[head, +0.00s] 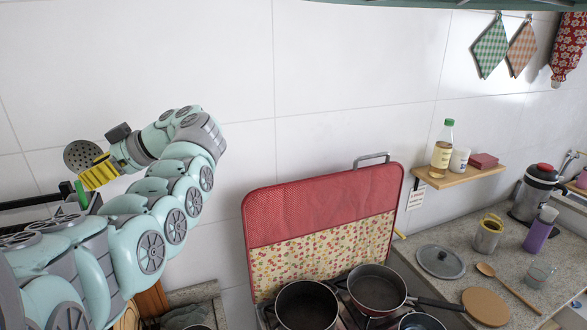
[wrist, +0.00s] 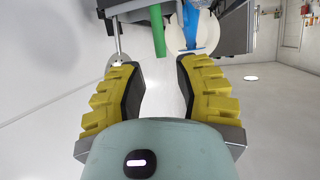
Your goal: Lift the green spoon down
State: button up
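The green spoon shows in the wrist view as a green strip (wrist: 158,32) against the dark rack, its tip just beyond the gap between my fingers. In the head view, a small green part (head: 81,194) shows below my fingers at the rack; the rest of it is hidden. My gripper (wrist: 158,66) is open with its yellow fingers wide apart and nothing between them. The gripper is also at the left of the head view (head: 97,172), close above the green part. I see no contact between them.
The dark rack (wrist: 231,34) also holds a blue utensil (wrist: 191,22), right of the green one, and a metal rod (wrist: 117,42), left of it. A perforated skimmer (head: 82,156) is beside my fingers. Pans (head: 377,288) and a red-topped panel (head: 320,215) stand at the right.

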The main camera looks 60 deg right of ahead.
aim_at(78, 186)
jog(key=p+x, duration=0.4)
jog(key=p, duration=0.1)
jog(key=shift+a+f+p, duration=0.1)
jog(key=shift+a+p, duration=0.15)
jog(key=shift+p, duration=0.05)
jog(key=shift+w+a+f, duration=0.2)
jog(key=shift+w+f, duration=0.05)
jog(key=shift+f, duration=0.15)
jog(key=shift+o, duration=0.2)
grip_shut()
